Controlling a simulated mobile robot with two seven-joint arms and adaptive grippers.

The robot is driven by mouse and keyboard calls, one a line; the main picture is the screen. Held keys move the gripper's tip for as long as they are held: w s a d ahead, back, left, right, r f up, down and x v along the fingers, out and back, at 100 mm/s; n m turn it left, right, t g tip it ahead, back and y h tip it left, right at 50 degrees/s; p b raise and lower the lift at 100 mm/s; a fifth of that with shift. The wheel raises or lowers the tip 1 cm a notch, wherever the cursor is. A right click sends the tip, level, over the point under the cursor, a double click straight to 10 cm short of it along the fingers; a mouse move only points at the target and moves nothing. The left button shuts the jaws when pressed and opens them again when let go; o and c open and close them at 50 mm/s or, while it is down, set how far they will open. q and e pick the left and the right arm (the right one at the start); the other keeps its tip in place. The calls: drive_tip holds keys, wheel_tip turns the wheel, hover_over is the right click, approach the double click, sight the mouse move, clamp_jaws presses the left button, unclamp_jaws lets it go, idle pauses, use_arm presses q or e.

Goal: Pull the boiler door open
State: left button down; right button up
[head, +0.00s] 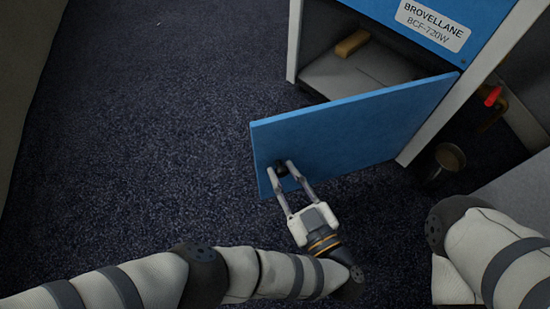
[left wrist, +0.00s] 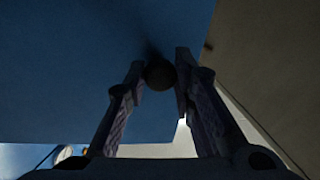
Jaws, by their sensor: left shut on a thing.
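The blue boiler door (head: 350,132) stands partly open, swung out from the white-framed cabinet with its hinge side at the right. Its dark round knob (head: 281,169) is near the free edge at the left. My left gripper (head: 281,170) is shut on the knob, one finger on each side. In the left wrist view the knob (left wrist: 160,74) sits between the two fingertips, against the blue door panel (left wrist: 80,70). My right arm shows at the lower right, but its gripper is out of view.
The boiler (head: 420,20) carries a blue upper panel with a name label (head: 433,25). Inside its opening lies a tan block (head: 352,43). A red-handled part (head: 493,96) and a metal cup-like thing (head: 449,158) are at the right. Dark carpet (head: 170,110) is clear at the left.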

use_arm(q)
drive_tip(key=shift+s+d+f+n+g+y, duration=0.1)
drive_tip(key=shift+s+d+n+g+y, duration=0.25)
drive_tip(key=shift+s, duration=0.4)
drive_tip(key=shift+s+d+f+n+g+y, duration=0.15)
drive_tip(key=shift+s+d+y, duration=0.25)
drive_tip(key=shift+s, duration=0.35)
use_arm(e)
drive_tip(key=shift+s+d+f, duration=0.15)
drive_tip(key=shift+s+d, duration=0.05)
drive_tip(key=shift+d, duration=0.35)
use_arm(q)
drive_tip(key=shift+r, duration=0.1)
drive_tip(key=c, duration=1.3)
unclamp_jaws()
drive_tip(key=shift+c, duration=0.2)
